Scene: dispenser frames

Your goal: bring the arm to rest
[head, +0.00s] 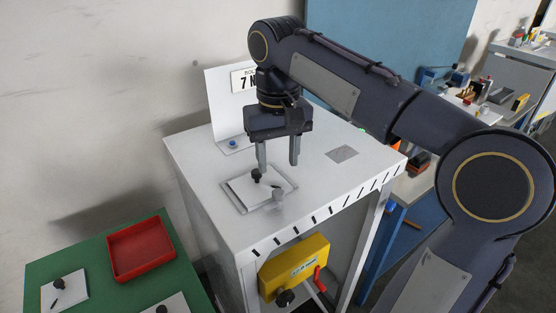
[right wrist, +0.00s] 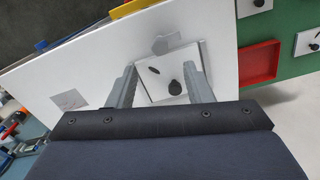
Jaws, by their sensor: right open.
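My right arm reaches in from the right in the head view. My right gripper (head: 279,163) is open with its fingers pointing down, and nothing is between them. Below it, a white square plate (head: 245,190) with a black knob (head: 256,175) lies on the white cabinet top (head: 210,165). In the right wrist view, the plate (right wrist: 153,67) and its knob (right wrist: 175,87) show between the two open fingers. The fingers look apart from the knob. My left gripper is not in view.
An upright white panel (head: 223,95) with a sign stands at the cabinet's back. A grey square (head: 342,153) marks the top's right side. A yellow box (head: 295,268) with a red handle hangs at the front. A green table (head: 85,255) with a red tray (head: 142,222) is at left.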

